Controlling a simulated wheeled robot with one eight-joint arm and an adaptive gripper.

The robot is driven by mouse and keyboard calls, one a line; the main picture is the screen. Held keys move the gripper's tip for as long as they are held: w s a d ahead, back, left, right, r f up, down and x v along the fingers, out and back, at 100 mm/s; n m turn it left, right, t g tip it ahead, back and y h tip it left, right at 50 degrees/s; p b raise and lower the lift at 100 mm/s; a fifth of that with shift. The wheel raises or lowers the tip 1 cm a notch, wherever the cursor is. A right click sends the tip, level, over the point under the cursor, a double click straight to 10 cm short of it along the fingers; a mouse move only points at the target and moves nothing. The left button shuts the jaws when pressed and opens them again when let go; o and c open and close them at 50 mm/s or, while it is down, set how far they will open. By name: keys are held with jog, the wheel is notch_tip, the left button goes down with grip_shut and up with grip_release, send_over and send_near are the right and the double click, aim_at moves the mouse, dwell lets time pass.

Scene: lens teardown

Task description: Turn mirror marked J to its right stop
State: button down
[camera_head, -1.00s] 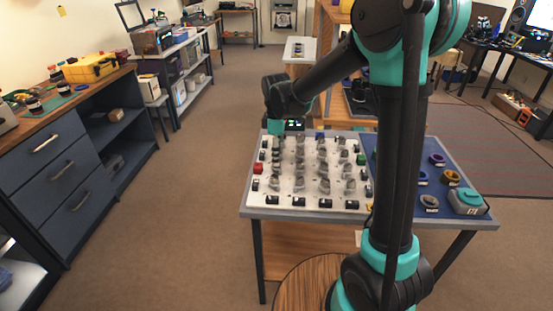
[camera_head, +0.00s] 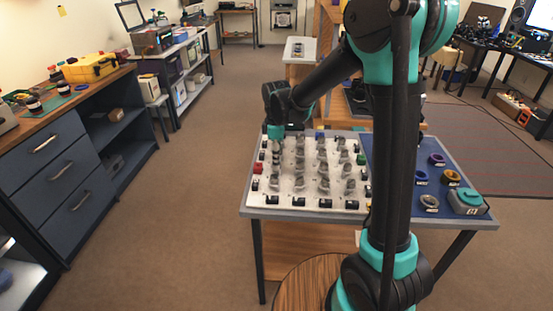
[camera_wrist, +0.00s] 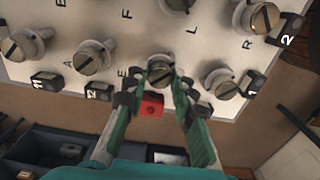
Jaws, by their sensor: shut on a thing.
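The pale board (camera_head: 268,200) on the table carries rows of grey mirror mounts (camera_head: 298,180). In the wrist view, my gripper (camera_wrist: 158,88) has its two fingers on either side of a round slotted mount (camera_wrist: 160,70) at the board's edge and is shut on it. I can read letters such as A, E, F, L and R near the mounts, but no J; I cannot tell which letter belongs to the held mount. A red block (camera_wrist: 152,106) shows between the fingers. In the head view, my gripper (camera_head: 275,136) is at the board's far left corner; its fingertips are too small to make out.
Other slotted mounts stand close by, one left (camera_wrist: 91,58) and one right (camera_wrist: 222,82). Small black numbered blocks (camera_wrist: 99,92) line the board's edge. A blue mat (camera_head: 405,190) with coloured rings lies at the table's right.

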jog(key=shift+m, duration=0.4)
jog(key=m, duration=1.3)
jog(key=shift+m, duration=2)
jog(key=c, duration=1.3)
grip_release()
jog(key=shift+o, duration=0.2)
